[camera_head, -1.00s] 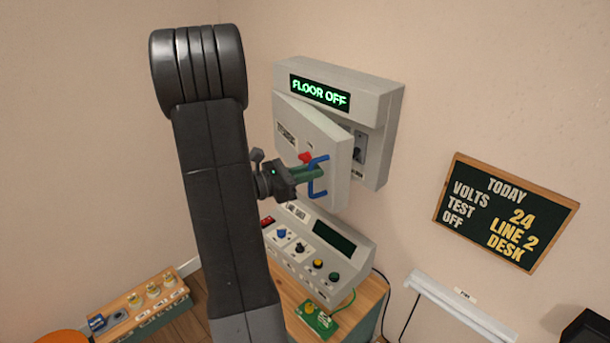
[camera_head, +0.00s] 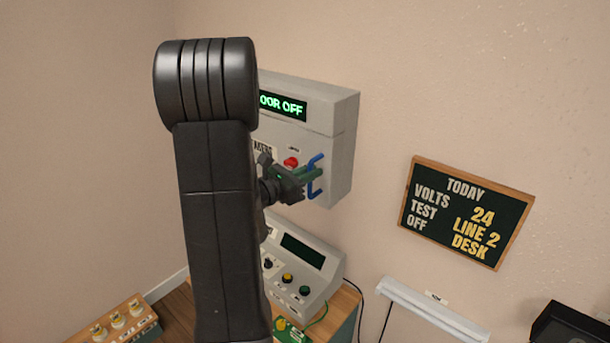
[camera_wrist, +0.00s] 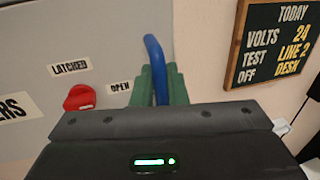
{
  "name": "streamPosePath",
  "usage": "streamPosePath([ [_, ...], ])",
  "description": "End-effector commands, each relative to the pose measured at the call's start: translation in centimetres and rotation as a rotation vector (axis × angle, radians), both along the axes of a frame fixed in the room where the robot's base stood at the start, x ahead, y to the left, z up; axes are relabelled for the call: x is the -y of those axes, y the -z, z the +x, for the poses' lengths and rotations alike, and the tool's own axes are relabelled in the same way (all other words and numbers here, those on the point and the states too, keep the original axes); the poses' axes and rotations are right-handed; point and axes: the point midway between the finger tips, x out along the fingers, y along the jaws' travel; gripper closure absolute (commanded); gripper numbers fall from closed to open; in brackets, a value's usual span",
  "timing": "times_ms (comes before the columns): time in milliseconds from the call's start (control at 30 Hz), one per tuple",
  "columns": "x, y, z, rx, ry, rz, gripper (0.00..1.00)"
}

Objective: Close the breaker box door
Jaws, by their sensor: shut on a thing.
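The grey breaker box (camera_head: 345,130) hangs on the wall, with a lit display on top reading partly "OOR OFF". Its door (camera_head: 306,153) lies flush or nearly flush with the box front; no gap shows. A blue handle (camera_head: 314,162) stands on the door's right side, and it also shows in the wrist view (camera_wrist: 154,60). My gripper (camera_head: 314,174) has its green fingers (camera_wrist: 158,86) shut around the blue handle. A red latch knob (camera_wrist: 80,97) sits left of the handle, between the labels "LATCHED" and "OPEN"; it also shows in the head view (camera_head: 291,162). My arm hides the box's left part.
A grey control panel (camera_head: 306,264) with knobs stands on a wooden cabinet below the box. A chalkboard (camera_head: 466,212) hangs on the wall to the right. A white rail (camera_head: 430,312) is under it. A low shelf with yellow-white items (camera_head: 118,322) stands at lower left.

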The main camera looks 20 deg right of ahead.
Motion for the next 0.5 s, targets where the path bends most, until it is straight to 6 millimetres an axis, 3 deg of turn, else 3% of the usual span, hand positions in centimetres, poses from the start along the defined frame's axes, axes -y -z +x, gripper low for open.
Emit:
streamPosePath([
  [333,0.38,-0.38,0.03,0.012,0.009,-0.002,1.0],
  [367,0.38,-0.38,0.02,0.012,0.009,-0.002,0.81],
  [400,0.38,-0.36,0.01,0.011,0.009,-0.003,0.74],
  [500,0.31,-0.31,0.02,0.009,0.008,-0.002,0.7],
])
